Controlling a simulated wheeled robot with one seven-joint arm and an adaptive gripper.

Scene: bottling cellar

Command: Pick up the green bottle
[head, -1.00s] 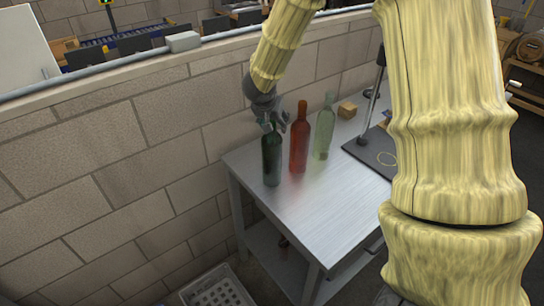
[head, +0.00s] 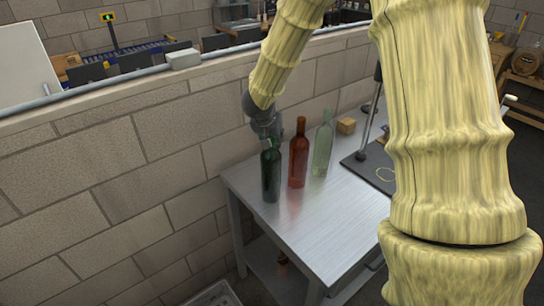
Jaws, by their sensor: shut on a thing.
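The dark green bottle (head: 271,178) stands upright near the left edge of the metal table (head: 300,225) in the head view. My gripper (head: 270,143) is at the bottle's neck, shut on it from above. The fingers partly hide the neck and top. The bottle's base appears to be on or very close to the tabletop; I cannot tell if there is a gap.
A red-brown bottle (head: 298,158) stands just right of the green one, with a pale clear-green bottle (head: 323,150) beyond it. A block wall (head: 110,170) runs behind the table.

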